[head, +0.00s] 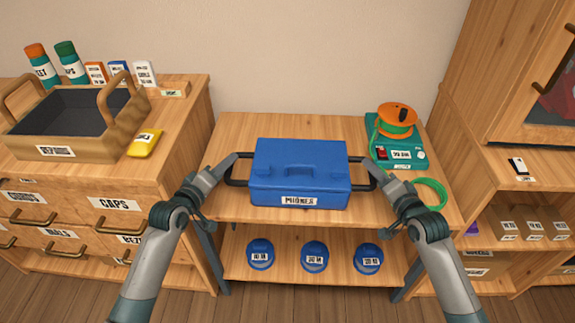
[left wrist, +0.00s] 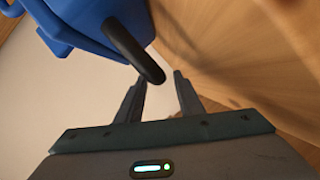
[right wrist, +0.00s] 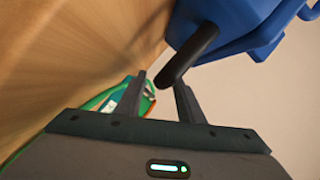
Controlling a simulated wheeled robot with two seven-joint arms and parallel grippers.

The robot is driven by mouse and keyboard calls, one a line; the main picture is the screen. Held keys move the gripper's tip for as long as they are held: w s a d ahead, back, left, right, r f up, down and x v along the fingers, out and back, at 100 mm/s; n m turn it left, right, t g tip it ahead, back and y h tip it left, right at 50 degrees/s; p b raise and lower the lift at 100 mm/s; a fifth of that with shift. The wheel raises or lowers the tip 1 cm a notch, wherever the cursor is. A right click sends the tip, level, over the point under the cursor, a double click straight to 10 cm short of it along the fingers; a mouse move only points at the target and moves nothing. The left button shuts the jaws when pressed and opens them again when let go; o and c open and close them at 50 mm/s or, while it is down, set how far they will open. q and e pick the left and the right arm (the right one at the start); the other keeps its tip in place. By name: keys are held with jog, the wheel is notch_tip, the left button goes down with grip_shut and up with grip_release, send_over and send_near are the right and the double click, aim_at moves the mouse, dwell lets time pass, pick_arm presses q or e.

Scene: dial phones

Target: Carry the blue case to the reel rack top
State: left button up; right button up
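The blue case (head: 300,160), labelled PHONES, sits level over the middle of the central wooden unit's top (head: 262,127). It has a black loop handle at each side. My left gripper (head: 230,163) is at the left handle; in the left wrist view the handle (left wrist: 132,48) reaches between the open fingertips (left wrist: 160,77). My right gripper (head: 370,167) is at the right handle; in the right wrist view the handle (right wrist: 196,48) lies between the open fingertips (right wrist: 158,77). I see no label that names the reel rack.
A green device (head: 405,152) with an orange reel (head: 397,113) and green cable (head: 432,190) stands close right of the case. Blue round items (head: 314,256) sit on the shelf below. A basket (head: 75,150) is on the left cabinet; a tall cabinet (head: 530,80) stands right.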

pick_arm(q)
jog(key=shift+s, duration=0.1)
jog(key=v, duration=1.2)
pick_arm(e)
jog(key=shift+s, duration=0.1)
dwell(0.3)
jog(key=v, duration=1.1)
jog(key=shift+s+d+r, duration=0.15)
jog(key=shift+s+d, duration=0.05)
jog(key=shift+s, duration=0.15)
pick_arm(q)
jog(key=shift+d, duration=0.1)
